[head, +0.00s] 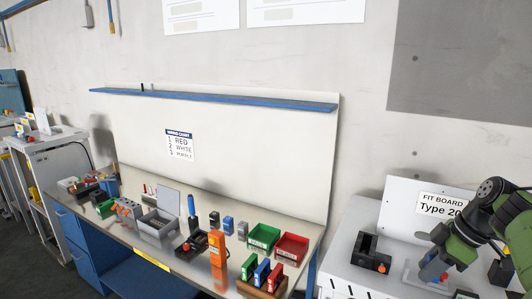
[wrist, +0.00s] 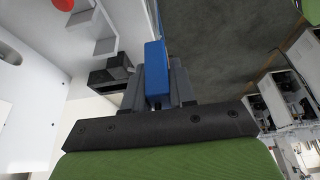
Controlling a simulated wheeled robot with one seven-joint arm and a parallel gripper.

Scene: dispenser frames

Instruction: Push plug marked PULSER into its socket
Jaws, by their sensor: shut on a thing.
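My gripper (wrist: 157,88) is shut on a blue block-like piece (wrist: 154,68) in the wrist view. No marking can be read on it, so I cannot tell whether it is the plug marked PULSER. In the head view my gripper is at the far right, over the white bench, with a blue piece (head: 433,271) at its end. A black open-topped housing (head: 366,246) stands on that bench to its left. A dark block (wrist: 111,75) shows left of the fingers in the wrist view. I cannot tell which is the socket.
A board reading "FIT BOARD Type 20" (head: 398,198) stands behind my gripper. A workbench to the left holds a green bin (head: 264,237), a red bin (head: 292,248), an orange device (head: 219,258) and several small parts. Dark floor (wrist: 215,45) shows beside the held piece.

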